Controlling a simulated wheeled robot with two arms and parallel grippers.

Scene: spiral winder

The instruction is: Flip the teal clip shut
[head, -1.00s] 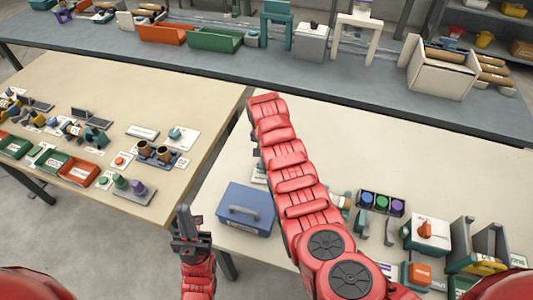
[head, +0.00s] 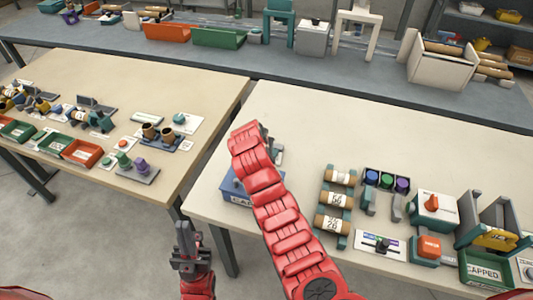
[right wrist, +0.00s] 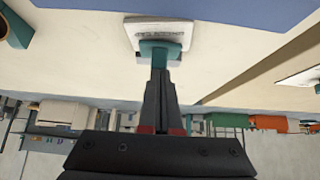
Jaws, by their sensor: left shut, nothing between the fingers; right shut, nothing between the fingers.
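In the right wrist view, a teal clip (right wrist: 160,47) stands on a small white plate (right wrist: 158,33) on the pale table. My right gripper (right wrist: 158,72) is shut, its fingertips right at the teal clip; I cannot tell whether they touch it. In the head view my right arm hides the clip, and only an edge of the white plate (head: 278,155) seems to show beside the arm. Whether the clip is open or shut is unclear. My left gripper (head: 186,240) is shut and empty, low in front of the gap between the tables.
A blue box (head: 232,188) sits beside my right arm, partly hidden. Labelled rolls (head: 334,200), a row of coloured caps (head: 387,180) and a box with a red knob (head: 433,210) stand to the right. The table behind the arm is clear.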

